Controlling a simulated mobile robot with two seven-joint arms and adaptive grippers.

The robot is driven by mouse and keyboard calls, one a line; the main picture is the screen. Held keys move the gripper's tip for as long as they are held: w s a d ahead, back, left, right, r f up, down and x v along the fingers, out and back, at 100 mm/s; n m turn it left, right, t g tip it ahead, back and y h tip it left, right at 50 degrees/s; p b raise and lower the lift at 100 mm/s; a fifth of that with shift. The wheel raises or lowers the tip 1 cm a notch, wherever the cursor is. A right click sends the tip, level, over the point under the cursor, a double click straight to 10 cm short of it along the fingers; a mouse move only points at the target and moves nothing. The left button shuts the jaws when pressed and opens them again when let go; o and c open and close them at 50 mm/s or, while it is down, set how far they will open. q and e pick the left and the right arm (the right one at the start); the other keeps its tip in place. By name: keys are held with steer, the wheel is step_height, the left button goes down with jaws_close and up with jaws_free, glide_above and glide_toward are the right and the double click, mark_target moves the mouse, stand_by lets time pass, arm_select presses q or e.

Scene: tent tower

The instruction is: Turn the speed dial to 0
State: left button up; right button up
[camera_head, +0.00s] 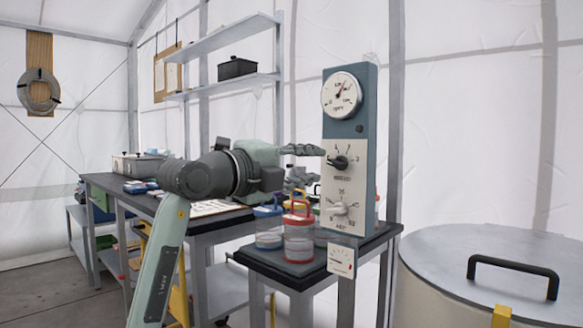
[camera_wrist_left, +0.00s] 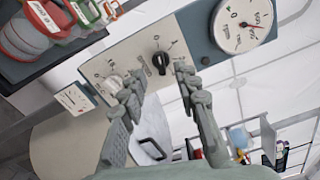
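The blue-grey control panel (camera_head: 351,108) stands upright and carries a black knob (camera_head: 338,162) on a cream plate with numbers around it. I take this knob as the speed dial; the small label and its exact setting are hard to read. A white knob (camera_head: 340,209) sits below it. My left gripper (camera_head: 314,165) is open, with its fingertips close to the panel at the black knob's height. In the left wrist view the black knob (camera_wrist_left: 160,63) shows between the tips of my left gripper (camera_wrist_left: 162,75); contact cannot be told. My right gripper is out of view.
A round gauge (camera_head: 342,95) tops the panel. Red- and blue-handled jars (camera_head: 299,240) stand on the small table (camera_head: 292,272) beside the panel. A large lidded drum (camera_head: 490,265) is at right. A longer workbench (camera_head: 100,180) and shelves are behind at left.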

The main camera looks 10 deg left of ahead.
arm_select(q)
steer(key=v, duration=0.5)
steer(key=shift+s+a, duration=0.2)
steer(key=shift+s, duration=0.1)
steer(key=shift+d, duration=0.1)
